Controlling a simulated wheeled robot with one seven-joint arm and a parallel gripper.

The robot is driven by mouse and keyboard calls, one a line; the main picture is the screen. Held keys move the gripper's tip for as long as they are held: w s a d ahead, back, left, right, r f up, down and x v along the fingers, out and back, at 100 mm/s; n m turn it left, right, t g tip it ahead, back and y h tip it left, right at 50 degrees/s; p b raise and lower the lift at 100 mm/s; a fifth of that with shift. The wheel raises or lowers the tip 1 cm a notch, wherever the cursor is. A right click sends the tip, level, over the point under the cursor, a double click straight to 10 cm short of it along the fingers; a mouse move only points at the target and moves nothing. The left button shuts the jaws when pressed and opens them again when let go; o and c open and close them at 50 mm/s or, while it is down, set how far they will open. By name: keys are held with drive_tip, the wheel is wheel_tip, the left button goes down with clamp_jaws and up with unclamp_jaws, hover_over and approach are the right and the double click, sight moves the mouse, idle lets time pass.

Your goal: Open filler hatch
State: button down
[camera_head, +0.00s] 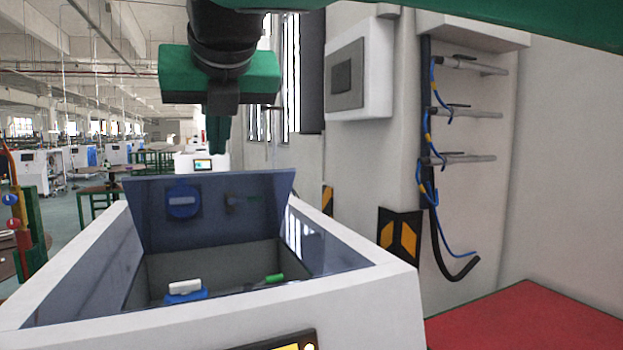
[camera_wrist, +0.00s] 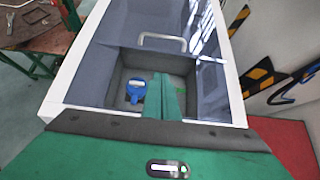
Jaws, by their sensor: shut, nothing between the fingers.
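The filler hatch lid (camera_head: 205,212) is a dark blue-grey glossy panel, raised at a steep angle at the far side of the opening in a white-framed machine (camera_head: 378,280). A pale bar handle (camera_wrist: 163,38) shows on a glossy panel in the wrist view. Inside the opening are a blue filler cap (camera_head: 185,292) with a white top and a small green-handled part (camera_head: 274,279). The cap also shows in the wrist view (camera_wrist: 135,91). My gripper (camera_head: 216,148) is shut and empty, pointing down above the lid's top edge. I cannot tell whether it touches the lid.
A wall with a grey box (camera_head: 345,82) and blue cables on racks (camera_head: 465,110) stands close on the right. A red surface (camera_head: 530,318) lies at the lower right. Work tables (camera_head: 98,195) stand at the left. There is open air above the machine.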

sight(228, 174)
drive_tip(key=shift+g, duration=0.3)
drive_tip(key=shift+w+d+r+x, duration=0.15)
drive_tip(key=shift+w+d+x, duration=0.2)
drive_tip(key=shift+x, duration=1.75)
drive_tip(key=shift+w+d+r+x, duration=0.15)
drive_tip(key=shift+w+d+x, duration=0.15)
drive_tip(key=shift+x, duration=1.75)
drive_tip(key=shift+w+d+r+x, duration=0.1)
drive_tip(key=shift+w+d+x, duration=0.2)
drive_tip(key=shift+x, duration=1.8)
drive_tip(key=shift+r, duration=0.15)
